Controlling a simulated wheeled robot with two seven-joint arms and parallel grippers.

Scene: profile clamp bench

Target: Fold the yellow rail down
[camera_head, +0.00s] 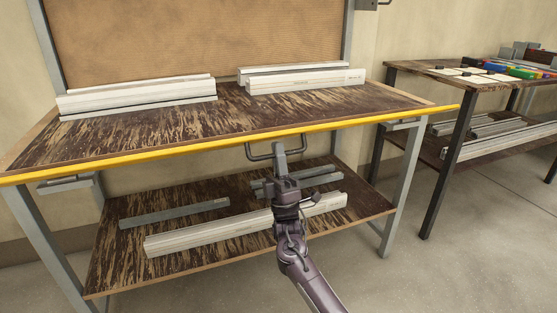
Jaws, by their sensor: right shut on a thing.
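The yellow rail (150,153) runs along the whole front edge of the workbench, level with the top. A dark U-shaped handle (249,153) hangs below the rail near its middle. My right gripper (279,152) reaches up from below and is shut on the right part of this handle, just under the rail. The fingers hide part of the handle. My left gripper is not in view.
Pale metal profiles (135,97) lie at the back of the bench top (200,125). More profiles (215,233) lie on the lower shelf (130,265), behind my arm. A side table (440,75) with small items stands at right. The floor between is clear.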

